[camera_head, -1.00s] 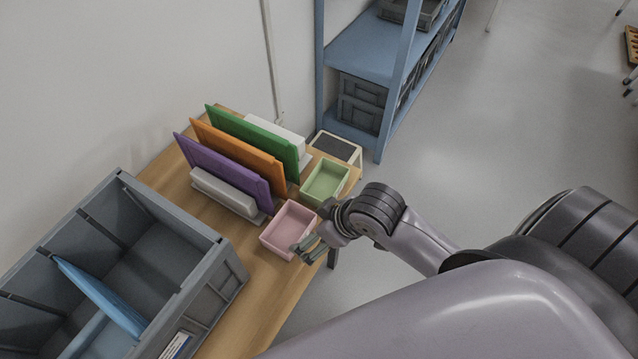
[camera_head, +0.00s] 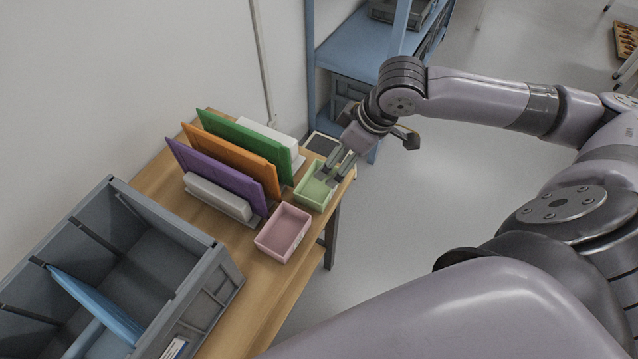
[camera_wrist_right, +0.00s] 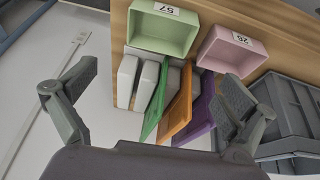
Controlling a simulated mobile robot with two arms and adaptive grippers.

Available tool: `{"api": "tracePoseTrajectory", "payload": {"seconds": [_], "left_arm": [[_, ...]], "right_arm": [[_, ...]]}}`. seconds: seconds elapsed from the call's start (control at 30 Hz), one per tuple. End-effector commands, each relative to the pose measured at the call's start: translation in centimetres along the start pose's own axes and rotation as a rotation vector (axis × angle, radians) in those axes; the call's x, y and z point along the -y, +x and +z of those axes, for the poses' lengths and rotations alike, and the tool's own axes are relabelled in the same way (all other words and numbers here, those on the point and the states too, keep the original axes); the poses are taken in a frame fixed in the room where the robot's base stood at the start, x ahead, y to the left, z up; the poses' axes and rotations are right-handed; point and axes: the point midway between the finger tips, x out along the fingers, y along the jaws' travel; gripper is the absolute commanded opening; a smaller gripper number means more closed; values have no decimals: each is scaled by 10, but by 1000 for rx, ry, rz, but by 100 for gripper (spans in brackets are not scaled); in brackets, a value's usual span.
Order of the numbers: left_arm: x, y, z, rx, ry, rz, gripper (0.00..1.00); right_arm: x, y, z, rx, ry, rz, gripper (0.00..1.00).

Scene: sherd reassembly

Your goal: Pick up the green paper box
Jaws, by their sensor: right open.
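The green paper box (camera_head: 309,190) is a small open-topped tray near the right edge of the wooden table. In the right wrist view the green box (camera_wrist_right: 163,28) is at the top, with a label reading 57 on its wall. My right gripper (camera_head: 338,176) is at the box's right side in the head view, its fingers overlapping the box's edge. In the right wrist view my right gripper (camera_wrist_right: 152,92) has its fingers wide apart with nothing held, and the box lies beyond them. I cannot tell whether they touch. My left gripper is not in view.
Green (camera_head: 245,145), orange (camera_head: 236,149) and purple (camera_head: 212,172) upright panels stand behind. A grey crate (camera_head: 222,270) is at left, a blue shelf (camera_head: 350,46) behind.

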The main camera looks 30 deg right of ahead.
Motion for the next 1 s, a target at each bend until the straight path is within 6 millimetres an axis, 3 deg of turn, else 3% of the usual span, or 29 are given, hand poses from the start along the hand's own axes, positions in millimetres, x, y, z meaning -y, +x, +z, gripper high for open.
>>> {"api": "tracePoseTrajectory", "payload": {"seconds": [0.4, 0.73, 1.0], "left_arm": [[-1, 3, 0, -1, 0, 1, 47], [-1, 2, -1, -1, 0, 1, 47], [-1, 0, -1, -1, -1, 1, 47]], "right_arm": [[2, 89, 0, 1, -1, -3, 100], [1, 117, -2, 0, -2, -1, 100], [0, 155, -3, 0, -2, -1, 100]]}}
